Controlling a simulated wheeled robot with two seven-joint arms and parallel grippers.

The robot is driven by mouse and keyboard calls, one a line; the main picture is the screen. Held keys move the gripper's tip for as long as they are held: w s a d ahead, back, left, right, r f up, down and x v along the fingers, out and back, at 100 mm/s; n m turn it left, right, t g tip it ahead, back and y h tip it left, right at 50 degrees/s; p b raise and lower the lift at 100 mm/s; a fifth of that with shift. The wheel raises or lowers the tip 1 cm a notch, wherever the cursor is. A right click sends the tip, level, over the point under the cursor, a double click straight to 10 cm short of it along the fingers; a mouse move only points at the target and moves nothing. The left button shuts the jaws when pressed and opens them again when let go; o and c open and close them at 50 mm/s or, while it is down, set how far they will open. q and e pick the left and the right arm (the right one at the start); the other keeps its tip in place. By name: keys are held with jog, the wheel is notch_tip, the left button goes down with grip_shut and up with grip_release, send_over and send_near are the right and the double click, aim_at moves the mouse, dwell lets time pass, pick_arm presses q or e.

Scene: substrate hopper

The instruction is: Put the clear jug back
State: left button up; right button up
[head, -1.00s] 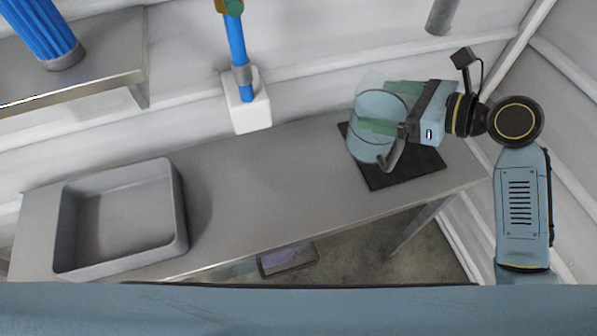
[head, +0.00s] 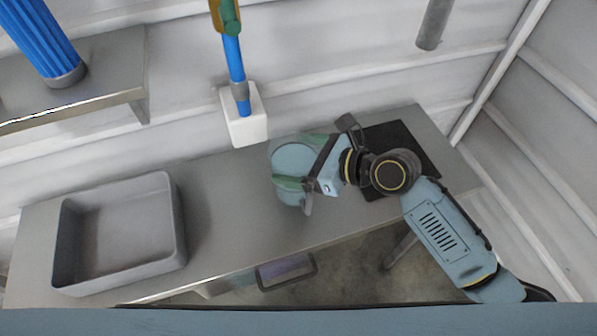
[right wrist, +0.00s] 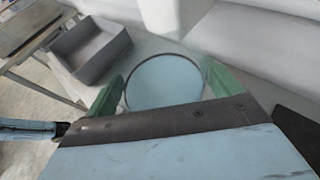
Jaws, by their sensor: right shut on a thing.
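The clear jug (head: 291,158) is a see-through cylinder with a light blue inside. My right gripper (head: 303,163) is shut on it, a green finger on either side. In the head view the jug is over the middle of the grey bench, left of the black mat (head: 412,142) and apart from it. I cannot tell whether its base touches the bench. In the right wrist view the jug's round mouth (right wrist: 165,82) shows between the green fingers. The bare mat is partly hidden by my right arm. My left gripper is not in view.
A grey open tray (head: 178,225) stands at the bench's left end. A white block (head: 243,122) under a blue tube (head: 233,60) hangs behind, close to the jug. A blue ribbed cylinder (head: 40,40) is at upper left. Bench between tray and jug is clear.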

aim_at(277, 166)
jog(key=shift+f+b, duration=0.6)
jog(key=shift+f, duration=1.3)
jog(key=o, duration=1.8)
jog(key=shift+f, duration=0.15)
jog(key=shift+d+r, duration=0.1)
jog(key=shift+r, duration=0.1)
jog(key=p+v, duration=0.1)
jog(key=v, duration=1)
jog(key=shift+s+d+r, duration=0.1)
jog(key=shift+s+d, duration=0.2)
